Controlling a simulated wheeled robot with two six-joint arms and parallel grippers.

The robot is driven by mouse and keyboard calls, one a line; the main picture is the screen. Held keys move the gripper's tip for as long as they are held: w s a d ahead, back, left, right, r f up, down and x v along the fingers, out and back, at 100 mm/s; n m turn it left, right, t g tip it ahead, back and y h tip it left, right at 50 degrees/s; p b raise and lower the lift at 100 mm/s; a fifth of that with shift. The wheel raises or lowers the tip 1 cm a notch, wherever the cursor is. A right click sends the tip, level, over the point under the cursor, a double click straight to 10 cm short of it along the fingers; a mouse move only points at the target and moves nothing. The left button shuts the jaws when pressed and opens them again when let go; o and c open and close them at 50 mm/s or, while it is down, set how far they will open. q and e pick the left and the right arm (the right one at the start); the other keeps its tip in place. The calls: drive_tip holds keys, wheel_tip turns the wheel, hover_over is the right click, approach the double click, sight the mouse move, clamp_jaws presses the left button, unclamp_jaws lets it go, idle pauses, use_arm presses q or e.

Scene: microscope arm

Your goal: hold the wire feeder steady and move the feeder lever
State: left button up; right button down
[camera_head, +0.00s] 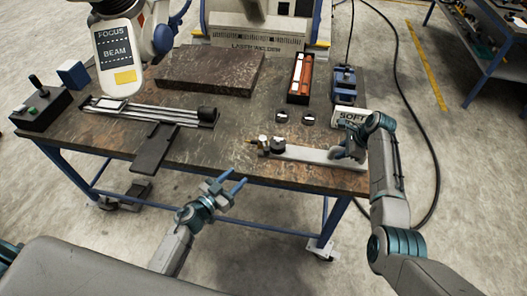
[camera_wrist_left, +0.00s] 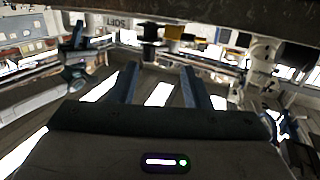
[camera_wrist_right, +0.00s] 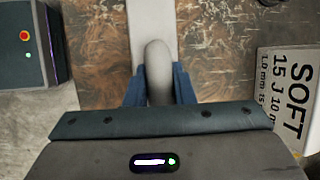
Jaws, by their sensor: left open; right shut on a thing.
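The wire feeder (camera_head: 305,154) is a long pale grey bar at the front right of the table, with a black knob and brass parts (camera_head: 272,146) at its left end. My right gripper (camera_head: 350,150) is at the bar's right end. My left gripper (camera_head: 232,186) is open and empty in front of the table edge, apart from the feeder. Its spread fingers also show in the left wrist view (camera_wrist_left: 160,88).
A white box marked SOFT (camera_head: 350,117) stands close behind my right gripper. A dark slab (camera_head: 210,70) lies at the back. The table's front middle is clear.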

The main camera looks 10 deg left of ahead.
use_arm(q)
wheel_tip(320, 180, up, 3)
drive_tip(key=d+m+h, duration=0.1)
approach(264, 145)
drive_tip(key=w+d, duration=0.1)
drive_tip(key=d, duration=0.1)
drive_tip(key=w+d, duration=0.1)
drive_tip(key=w, duration=0.1)
drive_tip(key=w+d+r, duration=0.1)
drive_tip(key=w+d, duration=0.1)
drive_tip(key=shift+d, duration=0.3)
drive_tip(key=shift+a, duration=0.1)
clamp_jaws()
